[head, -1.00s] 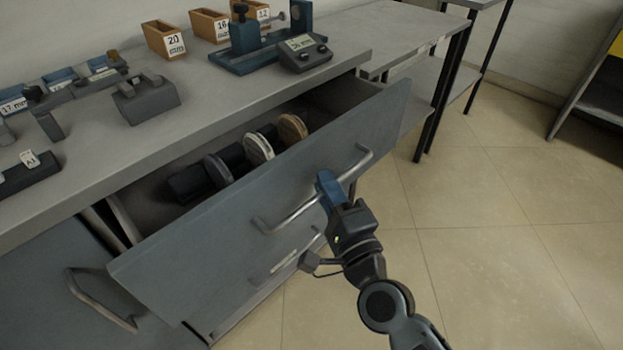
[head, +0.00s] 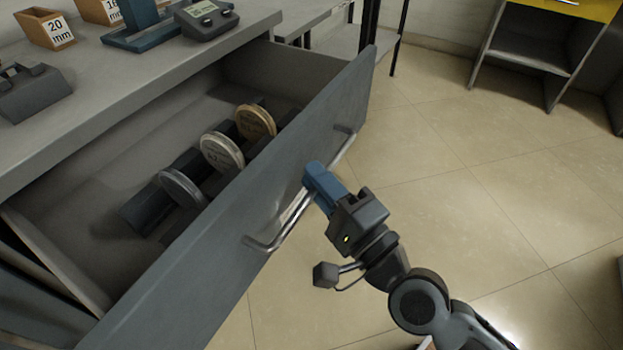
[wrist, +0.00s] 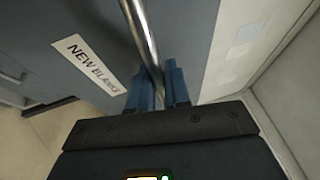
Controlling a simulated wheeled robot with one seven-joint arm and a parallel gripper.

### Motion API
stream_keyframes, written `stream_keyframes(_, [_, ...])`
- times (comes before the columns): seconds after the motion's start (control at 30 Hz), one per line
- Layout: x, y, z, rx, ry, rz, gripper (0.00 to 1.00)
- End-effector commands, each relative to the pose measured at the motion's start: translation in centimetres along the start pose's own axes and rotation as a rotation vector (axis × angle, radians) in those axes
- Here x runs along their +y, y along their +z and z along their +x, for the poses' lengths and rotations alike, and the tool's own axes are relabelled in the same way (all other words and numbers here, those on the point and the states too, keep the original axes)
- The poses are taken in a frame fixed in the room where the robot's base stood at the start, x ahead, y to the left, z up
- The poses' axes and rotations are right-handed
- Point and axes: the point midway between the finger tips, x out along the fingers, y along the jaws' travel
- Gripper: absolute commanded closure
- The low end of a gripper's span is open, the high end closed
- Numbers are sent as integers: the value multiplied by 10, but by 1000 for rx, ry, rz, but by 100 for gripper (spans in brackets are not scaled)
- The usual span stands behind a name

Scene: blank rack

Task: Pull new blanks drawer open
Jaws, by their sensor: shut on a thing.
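The new blanks drawer (head: 225,235) is a grey drawer standing well out from the bench, with a metal bar handle (head: 268,243) on its front. My gripper (head: 314,180), with blue fingers, is shut on the handle bar. In the wrist view the blue fingers (wrist: 160,88) sit around the bar (wrist: 143,35), beside a label (wrist: 88,63) reading "NEW BLANKS". Inside the drawer, several round blanks stand upright in a dark holder: a grey one (head: 182,188), a whitish one (head: 222,153) and a tan one (head: 256,121).
The grey bench top (head: 110,110) holds a 20 mm bin (head: 45,29), a blue fixture (head: 150,35) and a grey device with a display (head: 206,18). The tiled floor (head: 450,210) right of the drawer is clear. A yellow-topped unit (head: 545,45) stands at the back right.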

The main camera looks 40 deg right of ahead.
Motion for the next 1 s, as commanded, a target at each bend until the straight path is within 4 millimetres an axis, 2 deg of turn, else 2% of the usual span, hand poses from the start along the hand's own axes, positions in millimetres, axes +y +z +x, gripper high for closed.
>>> stream_keyframes(0.3, [1,0,-1,-1,3,-1,100])
stream_keyframes(0.33, [1,0,-1,-1,3,-1,82])
stream_keyframes(0.53, [1,0,0,-1,2,-1,63])
stream_keyframes(0.83, [1,0,-3,-1,2,-1,62])
stream_keyframes(1.0, [3,0,-20,-2,4,-2,62])
